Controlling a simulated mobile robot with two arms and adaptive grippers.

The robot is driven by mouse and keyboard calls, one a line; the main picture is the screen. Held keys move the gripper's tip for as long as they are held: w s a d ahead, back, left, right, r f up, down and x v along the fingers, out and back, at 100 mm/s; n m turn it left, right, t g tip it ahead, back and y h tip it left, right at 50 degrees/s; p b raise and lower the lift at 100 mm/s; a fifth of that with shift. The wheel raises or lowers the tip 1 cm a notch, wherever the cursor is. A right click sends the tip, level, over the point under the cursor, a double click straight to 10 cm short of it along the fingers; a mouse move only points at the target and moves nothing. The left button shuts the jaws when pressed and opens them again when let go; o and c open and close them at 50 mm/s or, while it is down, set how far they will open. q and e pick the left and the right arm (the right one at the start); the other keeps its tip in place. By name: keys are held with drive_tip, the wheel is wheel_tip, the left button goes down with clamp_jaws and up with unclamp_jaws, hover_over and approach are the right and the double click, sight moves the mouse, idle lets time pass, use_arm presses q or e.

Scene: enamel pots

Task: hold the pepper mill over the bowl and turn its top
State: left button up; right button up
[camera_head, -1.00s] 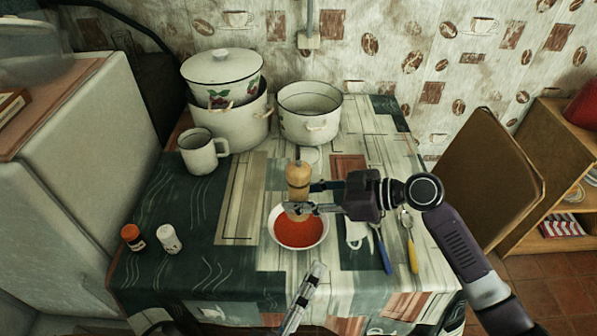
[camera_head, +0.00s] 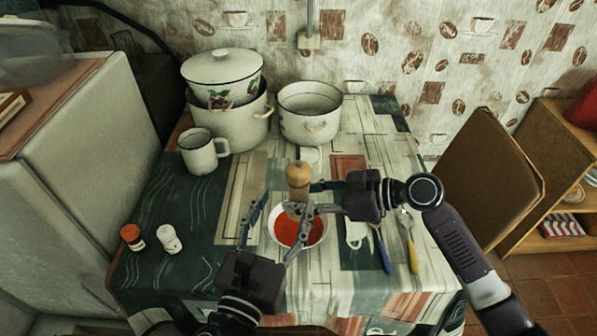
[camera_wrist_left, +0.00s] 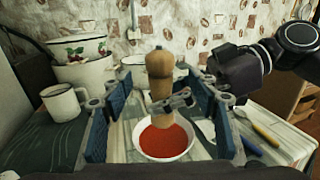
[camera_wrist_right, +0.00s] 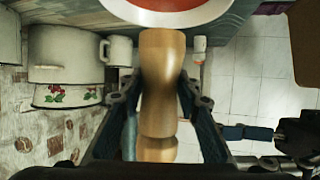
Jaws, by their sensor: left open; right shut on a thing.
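The wooden pepper mill (camera_head: 298,178) is upright above the white bowl (camera_head: 273,233) of red soup (camera_head: 296,230). My right gripper (camera_head: 305,207) is shut on the mill's lower body. The mill fills the middle of the right wrist view (camera_wrist_right: 160,85), between the fingers. My left gripper (camera_head: 274,228) is open and empty, in front of the bowl, with its fingers pointing toward the mill. In the left wrist view, the mill's rounded top (camera_wrist_left: 159,62) shows between the open fingers, farther off and not touched.
A white mug (camera_head: 198,152), a lidded pot on a larger pot (camera_head: 232,125) and an open pot (camera_head: 310,125) stand at the back. Two shakers (camera_head: 169,239) stand at left. A blue-handled utensil (camera_head: 383,254) and a yellow-handled spoon (camera_head: 411,250) lie right of the bowl.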

sight(294, 182)
use_arm(q)
drive_tip(key=x, duration=0.9)
drive_tip(key=shift+w+d, duration=0.1)
drive_tip(key=shift+w, duration=0.1)
drive_tip(key=c, duration=1.2)
